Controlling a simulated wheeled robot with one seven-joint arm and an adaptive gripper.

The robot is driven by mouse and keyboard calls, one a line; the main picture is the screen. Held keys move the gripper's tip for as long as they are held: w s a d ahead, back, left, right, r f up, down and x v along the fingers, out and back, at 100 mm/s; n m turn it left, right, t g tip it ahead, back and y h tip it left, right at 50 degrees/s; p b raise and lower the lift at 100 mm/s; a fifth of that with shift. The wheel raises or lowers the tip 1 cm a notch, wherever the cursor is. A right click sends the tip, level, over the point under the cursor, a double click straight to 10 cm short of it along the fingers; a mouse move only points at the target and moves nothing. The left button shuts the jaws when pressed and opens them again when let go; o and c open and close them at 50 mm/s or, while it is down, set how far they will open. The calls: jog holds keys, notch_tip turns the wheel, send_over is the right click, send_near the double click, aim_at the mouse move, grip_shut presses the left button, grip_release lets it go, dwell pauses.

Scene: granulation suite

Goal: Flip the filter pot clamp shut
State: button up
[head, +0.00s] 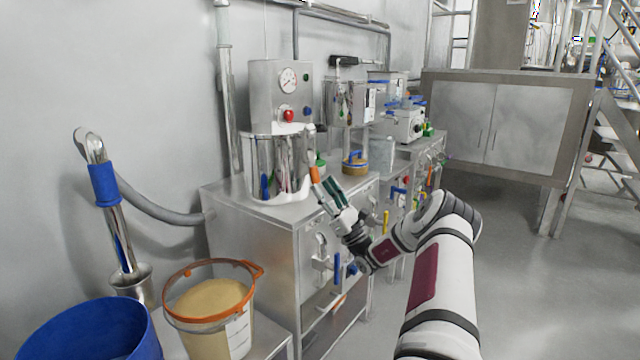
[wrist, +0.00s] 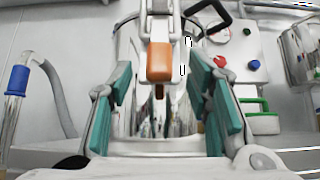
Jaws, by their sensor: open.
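The filter pot is a shiny steel cylinder (head: 272,165) on the steel cabinet top; its mirrored wall also fills the middle of the wrist view (wrist: 160,112). The filter pot clamp has an orange grip (head: 314,174) at the pot's right side in the head view. In the wrist view the orange grip (wrist: 160,62) hangs from a pale metal lever at the top centre. My gripper (head: 328,188) is open beside the clamp. In the wrist view its teal finger pads (wrist: 170,98) stand left and right of the orange grip, with gaps visible on both sides.
A control box (head: 280,92) with gauge and red button stands behind the pot. A second steel vessel (head: 348,102) and a tan-and-blue container (head: 355,162) are to the right. Blue-handled valves (head: 337,266) stick out of the cabinet front. An orange-rimmed bucket (head: 212,310) stands lower left.

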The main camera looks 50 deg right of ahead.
jog(key=v, duration=0.9)
jog(key=shift+f, duration=0.1)
